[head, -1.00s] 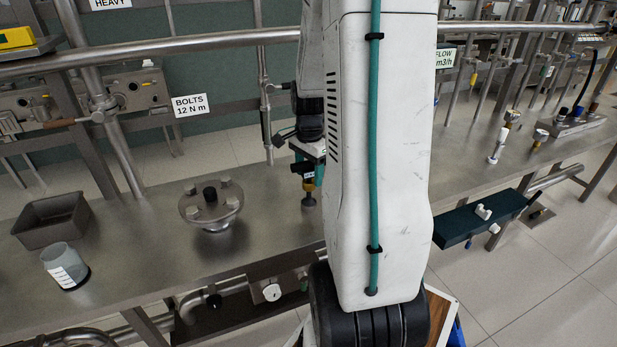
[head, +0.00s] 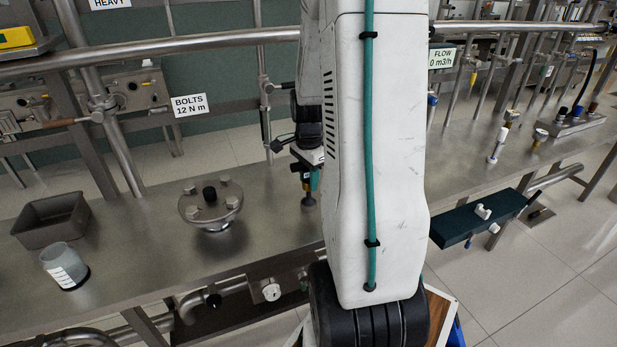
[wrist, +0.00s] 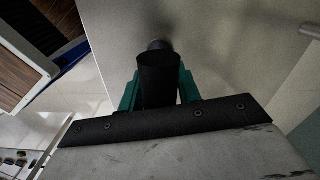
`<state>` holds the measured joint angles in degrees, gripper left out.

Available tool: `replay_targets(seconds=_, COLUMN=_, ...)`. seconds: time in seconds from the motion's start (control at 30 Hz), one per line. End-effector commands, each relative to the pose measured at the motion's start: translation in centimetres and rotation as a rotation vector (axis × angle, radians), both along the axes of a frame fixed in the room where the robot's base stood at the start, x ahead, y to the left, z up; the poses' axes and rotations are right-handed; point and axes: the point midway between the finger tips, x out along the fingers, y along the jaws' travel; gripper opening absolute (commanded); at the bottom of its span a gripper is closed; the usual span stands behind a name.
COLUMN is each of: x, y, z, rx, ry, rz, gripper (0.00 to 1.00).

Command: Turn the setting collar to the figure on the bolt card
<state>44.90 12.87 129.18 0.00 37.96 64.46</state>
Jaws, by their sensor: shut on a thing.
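The bolt card (head: 189,105) is a white sign reading "BOLTS 12 N m", hanging behind the bench. My gripper (head: 313,180), with teal fingers, is low over the bench, partly hidden by my arm. It is shut on a dark upright tool (head: 308,203), whose round foot is at or just above the bench top. In the wrist view the teal fingers (wrist: 158,90) close on both sides of the black cylinder (wrist: 158,72). I cannot make out the setting collar or any figures on it.
A round bolted flange (head: 210,213) stands left of my gripper. A grey tray (head: 30,238) and a clear cup (head: 65,262) are further left. A pipe rail (head: 200,42) crosses behind. A dark green shelf (head: 470,226) juts out at right.

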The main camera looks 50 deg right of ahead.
Motion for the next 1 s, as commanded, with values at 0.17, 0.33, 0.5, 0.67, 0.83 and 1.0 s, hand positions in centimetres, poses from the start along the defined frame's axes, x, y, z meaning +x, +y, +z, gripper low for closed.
replay_targets(seconds=0.17, x=0.0, y=0.0, z=0.0, rx=0.0, ry=0.0, rz=-0.014, gripper=0.11)
replay_targets(seconds=0.33, x=0.0, y=0.0, z=0.0, rx=0.0, ry=0.0, rz=-0.013, gripper=0.47)
replay_targets(seconds=0.5, x=0.0, y=0.0, z=0.0, rx=0.0, ry=0.0, rz=-0.013, gripper=0.55)
replay_targets(seconds=0.67, x=0.0, y=0.0, z=0.2, rx=0.0, ry=-0.001, rz=-0.013, gripper=0.55)
replay_targets(seconds=0.83, x=0.1, y=-0.1, z=2.1, rx=-0.003, ry=-0.003, rz=-0.013, gripper=0.55)
replay_targets(seconds=1.0, x=0.1, y=0.0, z=5.1, rx=-0.004, ry=-0.004, rz=-0.013, gripper=0.55)
